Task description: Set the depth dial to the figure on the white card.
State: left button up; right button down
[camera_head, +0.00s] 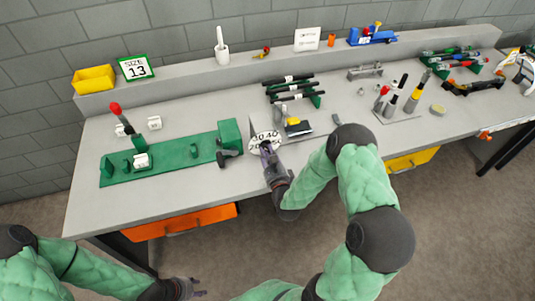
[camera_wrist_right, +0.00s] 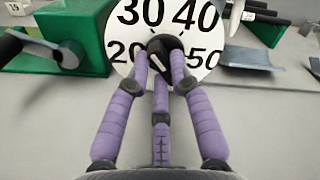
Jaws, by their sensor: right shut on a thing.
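The depth dial is a round white face (camera_head: 265,137) at the front of the bench, right of the green machine. In the right wrist view its face (camera_wrist_right: 136,33) shows 20, 30, 40 and 50 around a black knob (camera_wrist_right: 165,43). My right gripper (camera_wrist_right: 163,62) has its purple fingers closed around this knob; it also shows in the head view (camera_head: 267,152). The fingers hide part of the knob, and I cannot tell which figure it points to. A white card (camera_head: 307,39) stands on the back ledge; its print is too small to read surely. My left gripper (camera_head: 199,287) is open and empty, low before the bench.
The green machine (camera_head: 178,153) lies left of the dial. Black-handled tools (camera_head: 290,88) lie behind it. An orange drawer (camera_head: 180,222) is under the bench.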

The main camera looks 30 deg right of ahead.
jog(key=n+b, duration=0.3)
jog(key=n, duration=0.3)
jog(key=shift+f, duration=0.2)
jog(key=n+b, duration=0.2)
jog(key=n, duration=0.3)
jog(key=shift+d+n, duration=0.1)
jog(key=shift+n, duration=0.2)
jog(key=shift+b, duration=0.3)
jog(key=c, duration=1.1)
grip_release()
jog(key=shift+s, duration=0.1)
jog(key=v, duration=1.2)
